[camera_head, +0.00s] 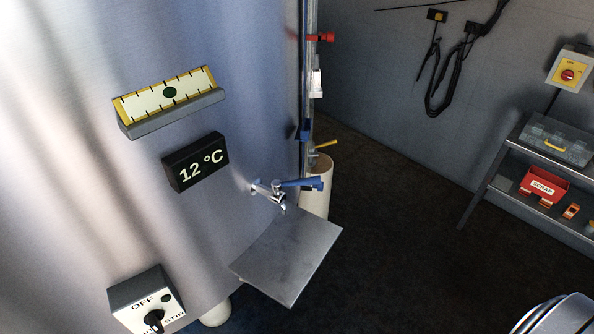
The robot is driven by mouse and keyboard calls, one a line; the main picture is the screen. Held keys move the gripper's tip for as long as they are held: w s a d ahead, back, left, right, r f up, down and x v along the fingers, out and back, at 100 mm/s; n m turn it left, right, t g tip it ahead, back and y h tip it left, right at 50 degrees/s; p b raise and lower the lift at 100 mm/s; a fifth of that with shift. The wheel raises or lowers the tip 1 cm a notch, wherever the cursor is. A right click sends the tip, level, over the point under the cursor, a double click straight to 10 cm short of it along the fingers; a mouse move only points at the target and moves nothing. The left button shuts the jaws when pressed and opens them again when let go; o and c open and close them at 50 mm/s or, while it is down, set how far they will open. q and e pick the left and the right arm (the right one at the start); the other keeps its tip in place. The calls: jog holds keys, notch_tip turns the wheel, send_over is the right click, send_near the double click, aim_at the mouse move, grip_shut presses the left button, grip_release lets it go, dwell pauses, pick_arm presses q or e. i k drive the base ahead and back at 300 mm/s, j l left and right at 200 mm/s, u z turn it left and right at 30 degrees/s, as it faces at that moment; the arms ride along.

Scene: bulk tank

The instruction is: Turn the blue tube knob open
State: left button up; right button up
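A small blue knob (303,130) sits on the vertical tube (309,65) that runs along the right edge of the steel tank (80,210). Whether its valve is open or shut is too small to tell. A blue lever handle (296,183) lies roughly level on the silver tap (270,192), lower on the tank. Neither of my grippers is in view, and nothing touches the blue knob.
A red knob (321,37) and a white piece (316,82) are higher on the tube; a yellow lever (325,144) is below. A metal shelf (287,258) juts out under the tap. Shiny rims (560,318) show bottom right. The dark floor (400,240) between tank and rack is clear.

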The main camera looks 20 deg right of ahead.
aim_at(319, 187)
jog(key=k+l+z, duration=0.1)
jog(key=z, duration=0.3)
jog(key=k+l+z, duration=0.1)
jog(key=z, duration=0.3)
jog(key=u, duration=0.3)
jog(key=i+l+u, duration=0.15)
jog(key=u, duration=0.15)
jog(key=i+l+u, duration=0.15)
jog(key=l+u, duration=0.15)
jog(key=i+l+u, duration=0.1)
jog(key=l+u, duration=0.25)
